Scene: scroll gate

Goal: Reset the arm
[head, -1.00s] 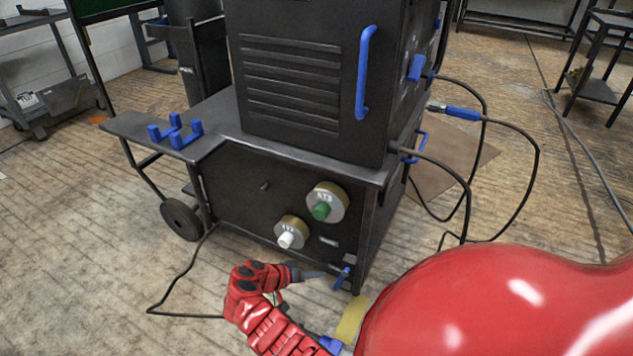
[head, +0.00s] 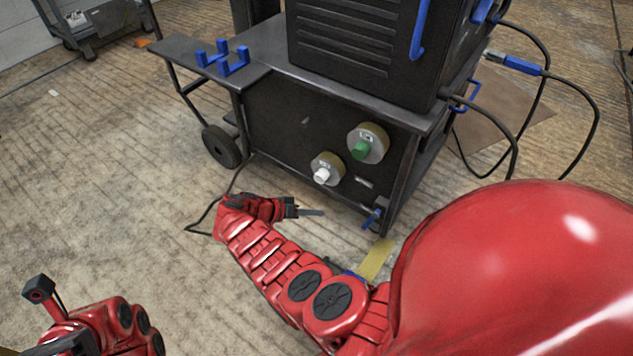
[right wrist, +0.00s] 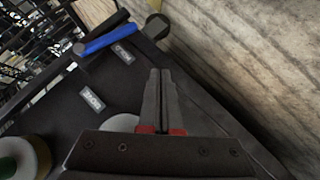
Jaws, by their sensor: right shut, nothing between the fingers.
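My right gripper (head: 312,212) is shut with nothing held, in front of the lower face of the dark machine cart (head: 270,125) and apart from it. In the right wrist view its two fingers (right wrist: 160,75) lie side by side, over the dark panel (right wrist: 108,85) in the picture. My left arm (head: 115,325) comes in at the lower left; a dark part of its hand end (head: 68,345) shows at the frame edge, and its fingertips cannot be made out.
The cart's front has a green knob (head: 361,150), a white knob (head: 321,175) and a blue lever (head: 371,218). A side shelf carries blue brackets (head: 222,57). Cables (head: 595,105) run at the right.

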